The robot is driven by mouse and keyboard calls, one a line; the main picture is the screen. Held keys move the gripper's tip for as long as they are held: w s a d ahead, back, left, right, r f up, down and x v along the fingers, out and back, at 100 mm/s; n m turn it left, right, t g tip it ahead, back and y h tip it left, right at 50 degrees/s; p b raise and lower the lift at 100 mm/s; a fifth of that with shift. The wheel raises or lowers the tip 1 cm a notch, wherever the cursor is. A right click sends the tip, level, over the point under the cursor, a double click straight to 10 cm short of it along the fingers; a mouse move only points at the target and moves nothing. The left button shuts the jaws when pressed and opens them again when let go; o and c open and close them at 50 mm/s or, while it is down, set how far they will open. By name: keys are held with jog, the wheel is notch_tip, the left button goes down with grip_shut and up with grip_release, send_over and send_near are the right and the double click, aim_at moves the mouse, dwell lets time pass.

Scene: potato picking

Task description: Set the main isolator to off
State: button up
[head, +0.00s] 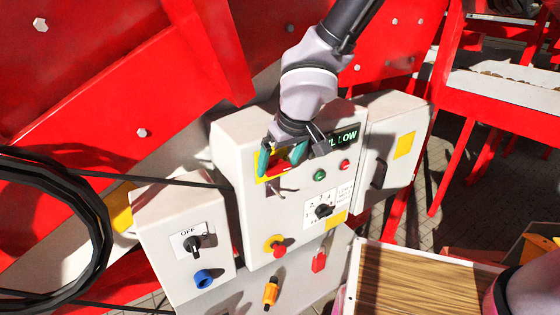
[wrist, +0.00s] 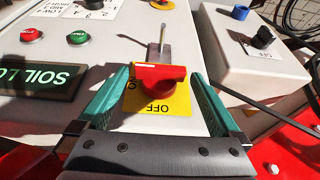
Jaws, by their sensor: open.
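The main isolator is a red rotary handle (wrist: 158,77) on a yellow plate (wrist: 172,103) marked OFF, on the front of the middle grey cabinet (head: 246,200). A thin metal piece with an upright pin (wrist: 160,45) sits just beyond the handle. My gripper (wrist: 160,75) is open, with its teal fingers on either side of the red handle and a gap visible on both sides. In the head view my gripper (head: 281,157) is at the upper left of the cabinet front and partly hides the red handle (head: 278,169).
Beside the isolator are a display (head: 343,139), green button (head: 319,175) and red button (head: 345,164). Lower are a rotary selector (head: 323,210) and a red stop knob (head: 275,245). A left box (head: 160,225) carries a black OFF switch (head: 196,243). A cable runs past the gripper.

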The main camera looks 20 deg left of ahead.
aim_at(269, 176)
jog(key=c, duration=1.2)
jog(key=shift+s, duration=0.1)
jog(key=shift+a, duration=0.1)
jog(key=t+h, duration=0.1)
jog(key=t, duration=0.1)
jog(key=shift+s+a+n+t+h, duration=0.3)
jog(key=shift+s+n+h, duration=0.1)
jog(key=t+h, duration=0.1)
jog(key=t, duration=0.1)
jog(key=n+t+h, duration=0.1)
jog(key=shift+s+a+f+t+h, duration=0.25)
jog(key=shift+s+f+t+h, duration=0.05)
jog(key=shift+s+f+t, duration=0.1)
jog(key=t+h, duration=0.1)
jog(key=t, duration=0.1)
jog(key=f+n+t+h, duration=0.1)
jog(key=t, duration=0.1)
jog(key=shift+s+a, duration=0.2)
jog(key=shift+f+n+t+h, duration=0.25)
jog(key=shift+n+t+h, duration=0.25)
jog(key=shift+t, duration=0.55)
jog(key=shift+f+n+t+h, duration=0.2)
jog(key=shift+n+t+h, duration=0.25)
jog(key=shift+t, duration=0.6)
